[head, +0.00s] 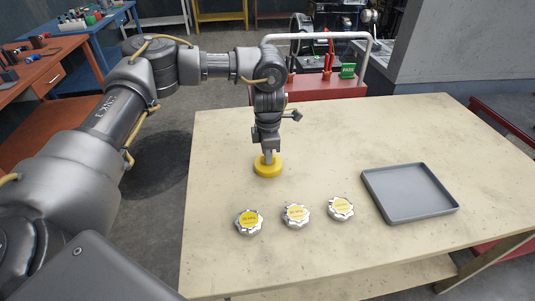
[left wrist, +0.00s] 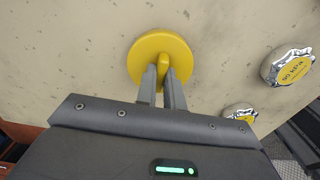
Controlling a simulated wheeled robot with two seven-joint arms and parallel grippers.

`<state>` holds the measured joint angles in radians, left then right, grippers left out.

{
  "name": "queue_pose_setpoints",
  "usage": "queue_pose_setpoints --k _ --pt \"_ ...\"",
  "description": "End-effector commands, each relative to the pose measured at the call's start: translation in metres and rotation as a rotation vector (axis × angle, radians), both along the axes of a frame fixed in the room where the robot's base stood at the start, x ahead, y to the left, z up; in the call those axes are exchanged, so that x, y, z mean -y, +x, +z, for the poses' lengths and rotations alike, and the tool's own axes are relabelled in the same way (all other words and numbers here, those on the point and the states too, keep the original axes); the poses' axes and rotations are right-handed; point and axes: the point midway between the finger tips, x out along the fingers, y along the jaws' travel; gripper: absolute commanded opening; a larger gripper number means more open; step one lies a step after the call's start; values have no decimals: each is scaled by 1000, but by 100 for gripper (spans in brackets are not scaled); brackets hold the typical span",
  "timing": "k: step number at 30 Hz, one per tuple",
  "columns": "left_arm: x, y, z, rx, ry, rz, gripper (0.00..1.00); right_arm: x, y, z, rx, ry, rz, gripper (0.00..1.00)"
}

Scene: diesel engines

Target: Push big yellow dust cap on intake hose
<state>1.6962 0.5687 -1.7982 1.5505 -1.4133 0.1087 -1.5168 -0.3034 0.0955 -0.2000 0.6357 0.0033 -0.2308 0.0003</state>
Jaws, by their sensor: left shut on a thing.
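The big yellow dust cap (head: 267,168) is a round disc with a raised grip on top, at the table's left middle. In the left wrist view the cap (left wrist: 178,48) lies ahead of the fingers. My left gripper (head: 267,157) points down over it and is shut on its raised grip; the fingers (left wrist: 163,85) sit on both sides of that grip. I cannot tell whether the cap touches the table. No intake hose can be made out in either view. My right gripper is not in view.
Several silver caps with yellow labels stand in a row on the table, such as the left one (head: 249,222). A grey tray (head: 451,211) lies at the right. A red cart (head: 318,88) stands behind the table. The table's left back is clear.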

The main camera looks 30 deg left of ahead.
Motion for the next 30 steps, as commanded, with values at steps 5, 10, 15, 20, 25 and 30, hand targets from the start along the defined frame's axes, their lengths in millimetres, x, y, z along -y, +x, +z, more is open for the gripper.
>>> queue_pose_setpoints --k 5,10,15,20,25,30 --pt "0 0 1 0 0 0 0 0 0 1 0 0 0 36" --pt "0 0 9 1 -1 0 0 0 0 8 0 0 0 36" --pt "0 0 24 1 -1 0 0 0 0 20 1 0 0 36" --pt "0 0 38 0 0 0 0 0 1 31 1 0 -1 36" --pt "0 0 50 0 0 0 0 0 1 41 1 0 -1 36" --pt "0 0 50 0 0 0 0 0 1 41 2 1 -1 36"
